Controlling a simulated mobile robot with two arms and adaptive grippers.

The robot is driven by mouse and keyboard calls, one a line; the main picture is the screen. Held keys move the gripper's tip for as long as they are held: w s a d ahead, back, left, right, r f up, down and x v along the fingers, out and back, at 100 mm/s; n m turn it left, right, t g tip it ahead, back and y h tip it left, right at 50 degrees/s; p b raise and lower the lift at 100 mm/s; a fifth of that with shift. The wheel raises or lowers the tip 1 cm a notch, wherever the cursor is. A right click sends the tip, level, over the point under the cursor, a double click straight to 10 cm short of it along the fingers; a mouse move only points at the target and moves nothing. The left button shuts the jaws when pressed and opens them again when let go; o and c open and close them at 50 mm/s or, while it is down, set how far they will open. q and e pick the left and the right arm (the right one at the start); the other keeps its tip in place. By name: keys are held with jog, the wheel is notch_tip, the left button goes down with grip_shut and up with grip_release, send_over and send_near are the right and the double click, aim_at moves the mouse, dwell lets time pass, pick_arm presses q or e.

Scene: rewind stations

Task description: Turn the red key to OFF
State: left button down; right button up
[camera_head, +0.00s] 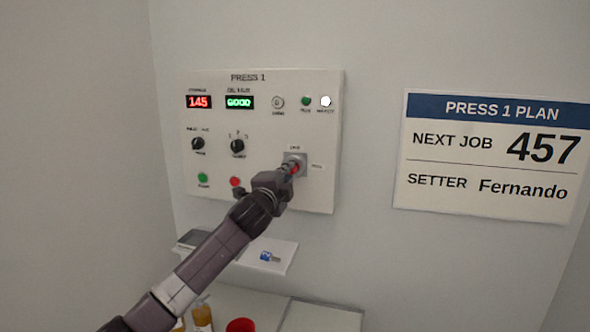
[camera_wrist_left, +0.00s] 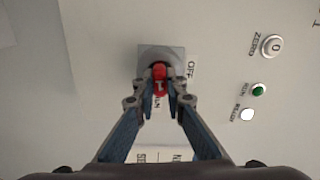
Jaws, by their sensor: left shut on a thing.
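The red key (camera_head: 295,168) sits in a grey square lock plate (camera_head: 301,158) at the lower right of the PRESS 1 panel. In the left wrist view the red key (camera_wrist_left: 159,76) is between my fingertips, its long side running up and down the picture toward the RUN lettering. OFF is printed to the right of the lock plate (camera_wrist_left: 172,53) there. My left gripper (camera_head: 287,169) is shut on the key; it also shows in the left wrist view (camera_wrist_left: 160,84). The gripper hides part of the key in the head view. My right gripper is not in view.
The PRESS 1 panel (camera_head: 262,118) carries displays reading 145 and GOOD, two black knobs, a green button (camera_head: 202,178), a red button (camera_head: 235,182) and lamps. A small shelf (camera_head: 270,256) is below. A red container (camera_head: 240,325) stands lower down. A plan sign (camera_head: 487,155) hangs right.

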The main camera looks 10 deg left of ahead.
pick_arm(q)
jog(key=n, duration=0.5)
jog(key=shift+d+f+b, duration=0.1)
jog(key=shift+b, duration=0.3)
jog(key=n, duration=0.2)
jog(key=shift+d+f+n, duration=0.1)
jog(key=shift+n, duration=1.1)
jog(key=n, duration=0.2)
jog(key=shift+n, duration=0.4)
